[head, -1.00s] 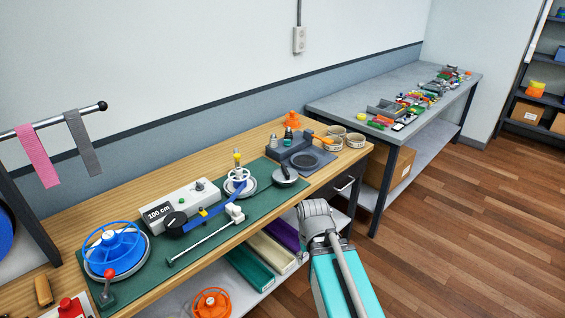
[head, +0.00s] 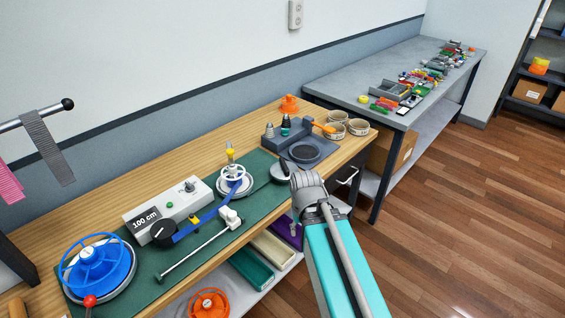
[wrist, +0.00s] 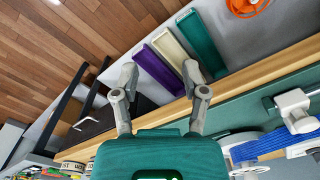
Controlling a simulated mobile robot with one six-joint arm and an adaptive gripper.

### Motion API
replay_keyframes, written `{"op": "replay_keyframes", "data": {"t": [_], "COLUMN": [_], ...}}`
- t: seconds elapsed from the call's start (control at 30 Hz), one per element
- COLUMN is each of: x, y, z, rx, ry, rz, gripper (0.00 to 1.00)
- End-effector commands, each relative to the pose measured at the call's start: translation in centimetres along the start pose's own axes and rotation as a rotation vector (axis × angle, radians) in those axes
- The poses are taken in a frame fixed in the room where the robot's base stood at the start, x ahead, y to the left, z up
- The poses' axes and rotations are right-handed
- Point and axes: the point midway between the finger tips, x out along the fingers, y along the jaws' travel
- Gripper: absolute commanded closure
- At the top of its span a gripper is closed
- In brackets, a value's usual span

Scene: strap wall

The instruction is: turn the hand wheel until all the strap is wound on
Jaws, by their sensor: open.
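A white hand wheel with a yellow knob (head: 233,172) stands on the green mat at the middle of the bench. A blue strap (head: 208,216) runs from it toward a black roller (head: 164,233) by a box reading "100 cm" (head: 168,211). A large blue wheel (head: 98,266) stands at the mat's left end. In the wrist view, the strap (wrist: 268,144) shows at the right, beside the part-hidden white wheel. My gripper (wrist: 160,70) is open and empty, over the bench's front edge; my wrist hides its fingers in the head view.
A rail with a white slider (head: 229,217) lies in front of the strap. A dark round piece with an upright handle (head: 281,171) is right of the wheel. Purple, cream and green trays (wrist: 203,45) lie on the lower shelf. A grey stand and several tape rolls (head: 357,127) are farther right.

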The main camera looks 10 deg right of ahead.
Motion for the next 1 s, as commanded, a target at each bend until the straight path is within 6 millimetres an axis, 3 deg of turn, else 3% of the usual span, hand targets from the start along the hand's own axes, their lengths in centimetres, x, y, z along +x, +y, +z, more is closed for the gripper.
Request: {"op": "replay_keyframes", "data": {"t": [0.37,0.57,0.77,1.0], "x": [-0.1,-1.0,-3.3,-7.3], "y": [0.0,0.0,0.0,0.1], "z": [-0.1,-1.7,-5.9,-13.4], "rx": [0.000,-0.005,-0.019,-0.043], "ry": [0.000,0.000,0.000,0.000], "rz": [0.000,0.000,0.000,0.000], "gripper": [0.43,0.43,0.43,0.43]}}
